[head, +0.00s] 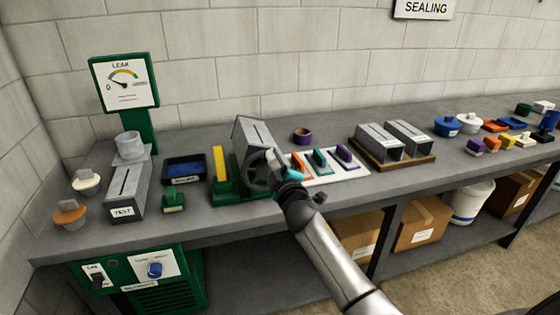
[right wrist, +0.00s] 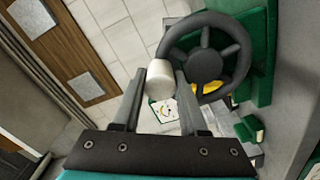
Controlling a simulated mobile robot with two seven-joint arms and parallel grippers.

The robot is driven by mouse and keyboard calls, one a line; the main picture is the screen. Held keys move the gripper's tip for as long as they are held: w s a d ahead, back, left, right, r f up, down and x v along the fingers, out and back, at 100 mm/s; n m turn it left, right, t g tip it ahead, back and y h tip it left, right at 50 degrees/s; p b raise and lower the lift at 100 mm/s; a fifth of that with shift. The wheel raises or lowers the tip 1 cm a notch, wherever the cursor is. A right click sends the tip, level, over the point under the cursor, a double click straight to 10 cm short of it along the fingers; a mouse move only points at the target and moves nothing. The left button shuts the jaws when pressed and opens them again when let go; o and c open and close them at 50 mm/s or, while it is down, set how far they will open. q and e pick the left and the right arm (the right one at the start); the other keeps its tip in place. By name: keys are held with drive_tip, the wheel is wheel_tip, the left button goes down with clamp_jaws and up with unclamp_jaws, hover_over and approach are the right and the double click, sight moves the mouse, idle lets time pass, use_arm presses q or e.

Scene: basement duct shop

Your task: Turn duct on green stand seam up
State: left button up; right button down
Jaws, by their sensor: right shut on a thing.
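A grey metal duct (head: 252,133) sits on the green stand (head: 232,198), rolled at a tilt. A dark line, which looks like its seam, shows on its upper face. A black handwheel (head: 260,172) is on the stand's front end; it also fills the upper right of the right wrist view (right wrist: 206,62). The wheel carries a pale round knob (right wrist: 160,80). My right gripper (head: 281,167) is at the wheel's right side, its fingers (right wrist: 165,84) shut on the knob. The left gripper is not in view.
A yellow upright bar (head: 218,162) stands left of the duct. A white mat (head: 350,172) with coloured pieces lies close to the right. A wooden tray (head: 410,163) holds two more ducts. A TEST duct (head: 127,190) and leak gauge (head: 123,82) stand at left.

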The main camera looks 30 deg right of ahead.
drive_tip(key=shift+w+a+r+n, duration=0.15)
drive_tip(key=shift+a+n, duration=0.3)
drive_tip(key=shift+n, duration=0.5)
drive_tip(key=shift+w+a+n, duration=0.1)
drive_tip(key=shift+a+n, duration=0.35)
drive_tip(key=shift+n, duration=0.5)
drive_tip(key=shift+c, duration=2.2)
unclamp_jaws()
drive_tip(key=shift+s+a+p, duration=0.2)
drive_tip(key=shift+s+p, duration=0.1)
drive_tip(key=shift+s, duration=0.25)
drive_tip(key=v, duration=1.4)
drive_tip(key=shift+p, duration=0.35)
